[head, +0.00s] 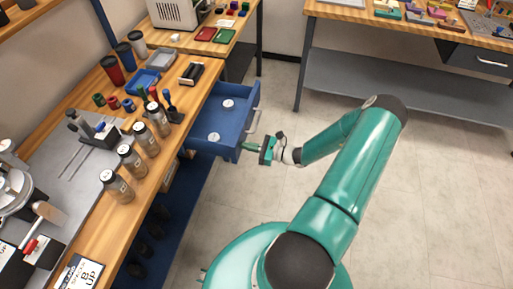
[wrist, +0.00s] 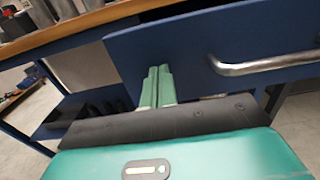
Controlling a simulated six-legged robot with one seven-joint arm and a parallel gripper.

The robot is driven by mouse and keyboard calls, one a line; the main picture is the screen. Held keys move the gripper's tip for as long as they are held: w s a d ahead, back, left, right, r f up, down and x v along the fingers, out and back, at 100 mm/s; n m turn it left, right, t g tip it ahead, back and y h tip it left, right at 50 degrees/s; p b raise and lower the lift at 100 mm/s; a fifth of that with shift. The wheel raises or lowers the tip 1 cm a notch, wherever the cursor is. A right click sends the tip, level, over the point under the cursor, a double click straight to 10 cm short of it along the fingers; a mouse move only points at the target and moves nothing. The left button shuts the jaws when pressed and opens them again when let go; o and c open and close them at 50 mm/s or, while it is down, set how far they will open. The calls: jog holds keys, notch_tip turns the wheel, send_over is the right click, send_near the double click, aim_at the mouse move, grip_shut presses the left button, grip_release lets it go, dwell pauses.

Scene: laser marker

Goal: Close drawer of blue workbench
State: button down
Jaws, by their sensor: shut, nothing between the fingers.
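The blue drawer (head: 232,125) of the workbench (head: 140,185) is pulled open, with two round white-topped items inside. Its metal handle (head: 254,121) is on the front panel; the handle also shows at right in the wrist view (wrist: 262,66). My gripper (head: 246,147) is at the near end of the drawer front. In the wrist view its green fingers (wrist: 158,84) are together and empty, pointing at the blue front panel (wrist: 200,45), left of the handle. I cannot tell whether the fingertips touch the panel.
Several bottles (head: 132,160), cups and a blue tray (head: 143,82) stand on the wooden bench top. A second workbench (head: 400,80) is at the back right. The pale tiled floor (head: 440,170) on the right is clear.

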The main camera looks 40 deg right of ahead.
send_near(197, 135)
jog(key=w+a+r, duration=0.1)
jog(key=a, duration=0.1)
jog(key=w+a+r, duration=0.1)
jog(key=a+r, duration=0.2)
jog(key=a, duration=0.1)
jog(key=shift+w+a+r, duration=0.15)
jog(key=shift+w+r, duration=0.05)
jog(key=shift+w, duration=0.2)
jog(key=shift+w+a+r, duration=0.15)
jog(key=shift+w+a, duration=0.25)
jog(key=shift+w, duration=0.1)
jog(key=shift+w, duration=0.1)
